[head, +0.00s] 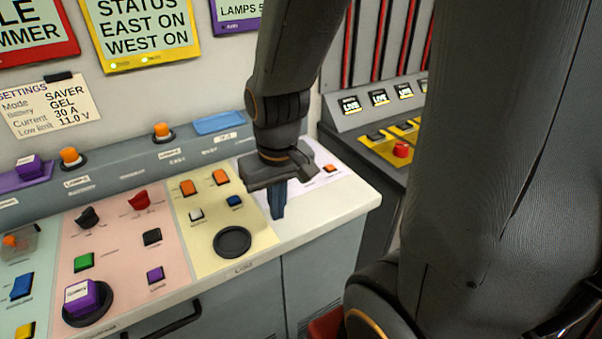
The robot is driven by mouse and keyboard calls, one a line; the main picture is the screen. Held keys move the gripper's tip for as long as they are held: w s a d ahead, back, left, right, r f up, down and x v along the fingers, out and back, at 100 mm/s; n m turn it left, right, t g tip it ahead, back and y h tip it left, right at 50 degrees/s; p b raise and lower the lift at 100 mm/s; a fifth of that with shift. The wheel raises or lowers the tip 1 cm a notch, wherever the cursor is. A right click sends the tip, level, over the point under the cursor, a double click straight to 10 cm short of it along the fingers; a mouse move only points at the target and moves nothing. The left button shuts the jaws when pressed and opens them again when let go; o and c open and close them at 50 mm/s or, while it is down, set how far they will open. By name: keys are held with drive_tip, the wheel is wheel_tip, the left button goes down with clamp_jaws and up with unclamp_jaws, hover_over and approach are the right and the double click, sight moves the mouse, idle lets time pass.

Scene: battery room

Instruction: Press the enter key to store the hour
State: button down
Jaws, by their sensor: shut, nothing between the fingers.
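My gripper (278,212) is shut and empty, pointing down over the right part of the sloping console (345,198). Its fingertips are near the border between the yellow panel (212,262) and the pale lilac panel; I cannot tell whether they touch the surface. To their left on the yellow panel are a blue key (235,201), a white key (196,214) and two orange keys (188,188). A small orange key (330,168) is on the lilac panel to the right. Key labels are too small to read, so I cannot tell which is enter. My gripper hides part of the lilac panel.
A black round recess (232,242) lies in the yellow panel. The pink panel has a red knob (139,200), a black knob (88,217) and a purple block (81,298) in a round holder. A grey cabinet with a red button (401,150) stands at right. Status signs (142,30) hang behind.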

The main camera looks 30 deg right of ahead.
drive_tip(key=shift+d, duration=0.1)
drive_tip(key=shift+w+d+m, duration=0.15)
drive_tip(key=shift+d+m, duration=0.15)
drive_tip(key=shift+m, duration=0.3)
drive_tip(key=w+d+r+m+t+y+p, duration=0.1)
drive_tip(key=w+d+r+m+t+y, duration=0.1)
drive_tip(key=w+d+m, duration=0.5)
drive_tip(key=w+d+r+m+t+y+p, duration=0.2)
drive_tip(key=w+d+r+m+t+y, duration=0.1)
drive_tip(key=w+d+m, duration=0.4)
drive_tip(key=d+m+y, duration=0.1)
drive_tip(key=m, duration=0.2)
drive_tip(key=shift+d, duration=0.15)
drive_tip(key=shift+f, duration=0.15)
wheel_tip(320, 180, down, 9)
drive_tip(key=b, duration=0.6)
drive_tip(key=shift+r, duration=0.2)
idle(0.5)
drive_tip(key=shift+f+b, duration=0.4)
drive_tip(key=shift+b, duration=0.2)
